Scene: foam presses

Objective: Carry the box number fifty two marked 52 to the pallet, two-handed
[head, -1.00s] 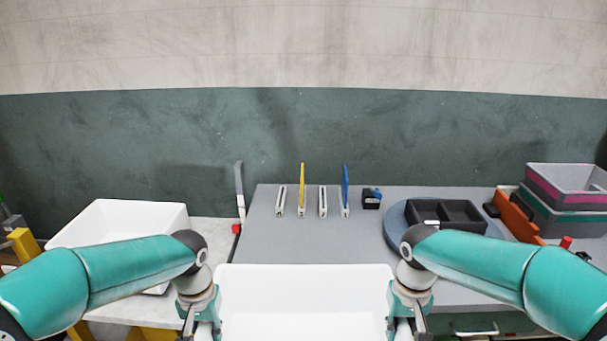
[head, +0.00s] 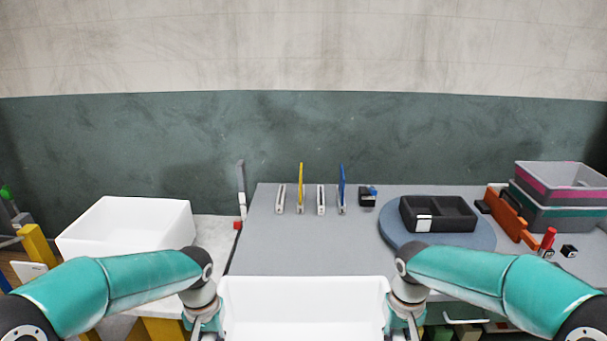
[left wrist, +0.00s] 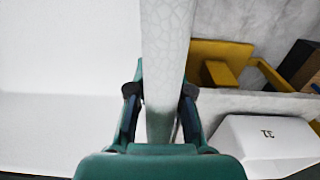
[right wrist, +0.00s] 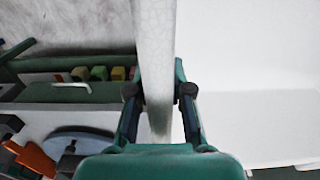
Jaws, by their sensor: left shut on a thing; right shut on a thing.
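A white open box (head: 304,300) is held level between my two grippers at the bottom of the head view. Its number is not visible, so I cannot read 52 on it. My left gripper (head: 204,325) is shut on its left wall, whose rim (left wrist: 166,45) runs between the fingers in the left wrist view. My right gripper (head: 406,325) is shut on its right wall, whose rim (right wrist: 155,45) shows between the fingers in the right wrist view. The box looks empty where its inside shows. I cannot make out a pallet for certain.
A second white box (head: 125,226) stands at left; a small dark mark shows on a white box (left wrist: 262,140). Ahead is a grey table (head: 300,245) with upright slotted holders, a blue disc (head: 475,236) bearing a black tray (head: 437,214), and stacked grey bins (head: 560,185) at right.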

